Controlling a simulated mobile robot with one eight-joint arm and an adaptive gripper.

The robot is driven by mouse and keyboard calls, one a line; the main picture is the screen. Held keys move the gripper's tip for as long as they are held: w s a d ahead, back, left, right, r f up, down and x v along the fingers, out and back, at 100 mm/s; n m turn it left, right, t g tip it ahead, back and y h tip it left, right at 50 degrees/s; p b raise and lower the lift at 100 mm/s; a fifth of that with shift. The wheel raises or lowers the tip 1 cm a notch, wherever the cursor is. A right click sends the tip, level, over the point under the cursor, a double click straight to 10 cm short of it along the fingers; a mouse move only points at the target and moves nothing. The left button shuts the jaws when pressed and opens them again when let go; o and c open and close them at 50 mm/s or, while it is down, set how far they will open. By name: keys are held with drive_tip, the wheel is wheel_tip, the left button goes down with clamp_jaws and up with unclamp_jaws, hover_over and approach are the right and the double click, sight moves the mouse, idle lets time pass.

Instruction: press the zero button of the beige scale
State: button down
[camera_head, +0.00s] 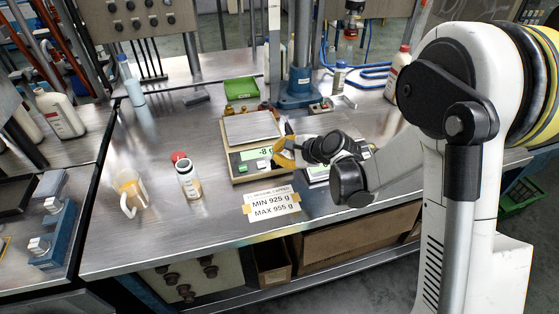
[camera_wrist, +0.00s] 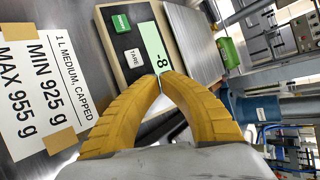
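The beige scale (camera_head: 237,160) stands at the middle of the steel table, with a square metal pan (camera_head: 251,127) and a lit green display. In the wrist view the display (camera_wrist: 154,45) shows -8, and the rest of the reading is covered. A green button (camera_wrist: 121,23) and a white button marked TARE (camera_wrist: 134,57) sit on the scale's front panel (camera_wrist: 112,38). The green button's lettering is too small to read. My gripper (camera_wrist: 160,78) has its yellow fingertips together with nothing between them. In the head view my gripper (camera_head: 284,155) is at the scale's right front corner; contact cannot be told.
A paper label (camera_head: 272,202) lies in front of the scale. A green tray (camera_head: 241,88) and a blue stand (camera_head: 297,94) are behind. Another device's display partly shows under my wrist.

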sight(280, 169)
drive_tip(key=shift+f, duration=0.1)
drive_tip(key=shift+w+f+b, duration=0.15)
drive_tip(key=shift+f+b, duration=0.15)
drive_tip(key=shift+b, duration=0.1)
drive_tip(key=shift+w+f+b, duration=0.1)
drive_tip(key=shift+f+b, duration=0.3)
idle(0.5)
drive_tip(key=shift+r, duration=0.1)
drive_tip(key=shift+s+r+p, duration=0.25)
drive_tip(key=shift+r+p, duration=0.25)
drive_tip(key=shift+r, duration=0.25)
drive_tip(key=shift+s+d+r+p, duration=0.1)
drive_tip(key=shift+s+r+p, duration=0.2)
drive_tip(key=shift+r+p, duration=0.35)
drive_tip(key=shift+s+d+r+p, duration=0.1)
drive_tip(key=shift+s+r+p, duration=0.2)
drive_tip(key=shift+r, duration=0.6)
drive_tip(key=shift+s+d+r+p, duration=0.1)
drive_tip(key=shift+s+r+p, duration=0.15)
drive_tip(key=shift+r+p, duration=0.4)
drive_tip(key=shift+r, duration=0.15)
